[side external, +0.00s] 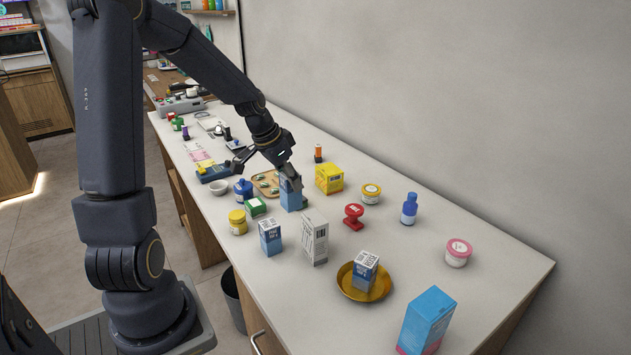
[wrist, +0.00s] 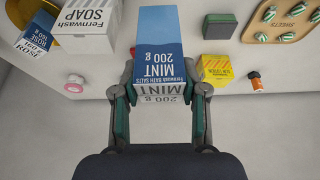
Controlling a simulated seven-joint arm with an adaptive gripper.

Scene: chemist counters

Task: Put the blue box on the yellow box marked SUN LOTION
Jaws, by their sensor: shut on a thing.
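In the wrist view the blue box (wrist: 160,45) reads MINT 200 g and stands between my two fingers (wrist: 160,98). I cannot tell whether its base touches the counter.
A wooden tray (side external: 262,190) with green pieces lies beside the held box. A tall grey-white box (side external: 315,238) and a gold bowl (side external: 345,283) stand nearer the front.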

